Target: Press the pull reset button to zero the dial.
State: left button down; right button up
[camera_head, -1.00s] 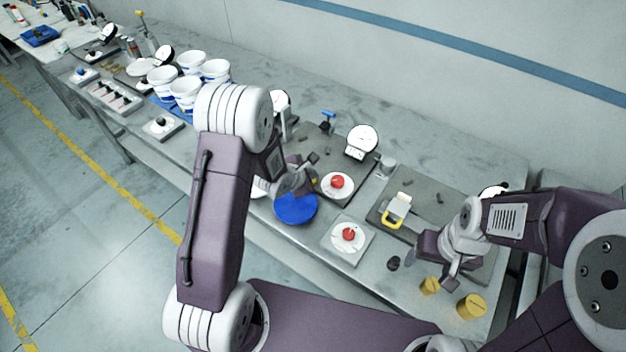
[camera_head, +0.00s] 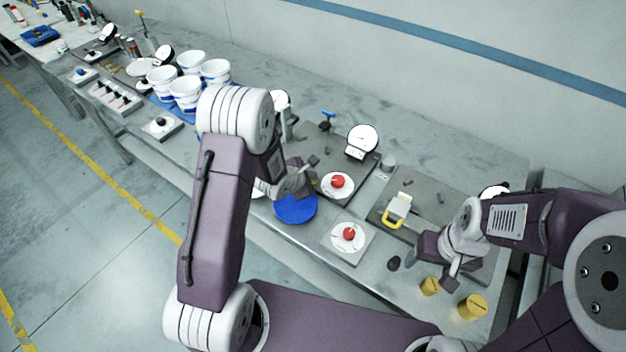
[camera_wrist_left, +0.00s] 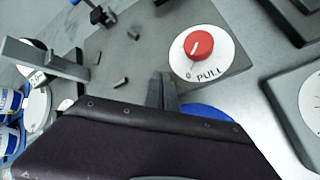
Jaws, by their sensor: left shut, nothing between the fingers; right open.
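A red knob (camera_head: 337,181) sits on a white disc on a dark plate. In the left wrist view the same knob (camera_wrist_left: 198,47) has a white pointer line, and its disc reads "0 PULL". A round white dial (camera_head: 362,138) stands behind it on the same plate; its needle is too small to read. My left gripper (camera_head: 312,161) is shut and empty, left of the knob and apart from it. Its fingers (camera_wrist_left: 163,88) show below and left of the knob in the wrist view. My right gripper (camera_head: 431,270) is open and empty near the yellow cylinders.
A second red knob (camera_head: 348,233) sits on a grey plate in front. A blue disc (camera_head: 296,209) lies below my left gripper. A yellow-handled part (camera_head: 394,219) and yellow cylinders (camera_head: 472,307) are to the right. White buckets (camera_head: 185,90) stand left. The table behind the dial is clear.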

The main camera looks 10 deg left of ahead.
pick_arm(q)
jog(key=shift+f, duration=0.25)
jog(key=shift+r, duration=0.1)
dwell(0.3)
jog(key=shift+r+p, duration=0.85)
jog(key=shift+p, duration=0.05)
notch_tip(320, 180, up, 5)
jog(key=p, duration=0.5)
jog(key=shift+r, duration=0.1)
